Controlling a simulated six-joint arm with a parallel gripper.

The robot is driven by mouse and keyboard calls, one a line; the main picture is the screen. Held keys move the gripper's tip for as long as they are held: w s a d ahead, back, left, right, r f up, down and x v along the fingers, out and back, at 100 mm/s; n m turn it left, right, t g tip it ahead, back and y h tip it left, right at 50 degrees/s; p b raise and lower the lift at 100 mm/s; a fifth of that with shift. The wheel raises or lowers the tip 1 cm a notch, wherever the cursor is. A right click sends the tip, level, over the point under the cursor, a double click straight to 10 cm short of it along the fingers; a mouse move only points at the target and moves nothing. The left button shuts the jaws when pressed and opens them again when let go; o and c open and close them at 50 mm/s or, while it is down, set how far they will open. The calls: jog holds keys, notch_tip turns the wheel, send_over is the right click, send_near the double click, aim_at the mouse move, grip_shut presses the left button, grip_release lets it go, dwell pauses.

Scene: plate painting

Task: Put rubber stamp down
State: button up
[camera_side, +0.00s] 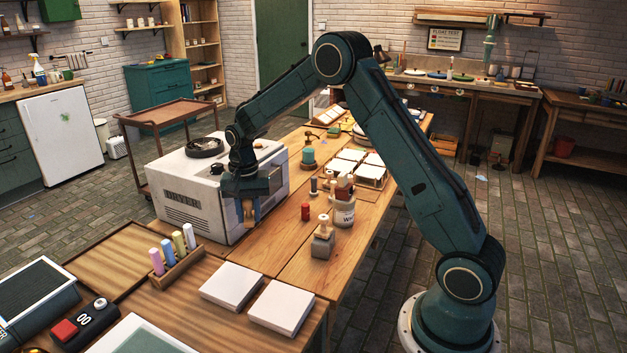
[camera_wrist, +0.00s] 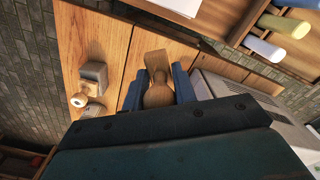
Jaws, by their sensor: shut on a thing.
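My gripper (camera_side: 250,199) is in front of the dryer's right end, above the wooden table (camera_side: 262,262). It is shut on the wooden rubber stamp (camera_side: 249,212), which hangs down from the fingers. In the wrist view the stamp (camera_wrist: 157,85) shows its rounded handle between the two blue fingers (camera_wrist: 160,88) and a flat block beyond. The side view shows the stamp a little above the table; whether it touches anything is unclear. Its printing face is hidden.
The white dryer (camera_side: 185,180) stands close on the left. White tiles (camera_side: 232,286) and a rack of coloured sticks (camera_side: 178,266) are in front. Bare table lies between.

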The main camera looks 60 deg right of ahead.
jog(key=s+a+f+n, duration=0.5)
jog(key=s+a+n, duration=0.4)
jog(key=a+n, duration=0.1)
jog(key=shift+a+n, duration=0.2)
jog(key=shift+n, duration=0.5)
jog(key=shift+w, duration=0.1)
notch_tip(320, 180, up, 13)
send_over(209, 330)
notch_tip(209, 330, down, 20)
jog(key=shift+r, duration=0.15)
dwell(1.1)
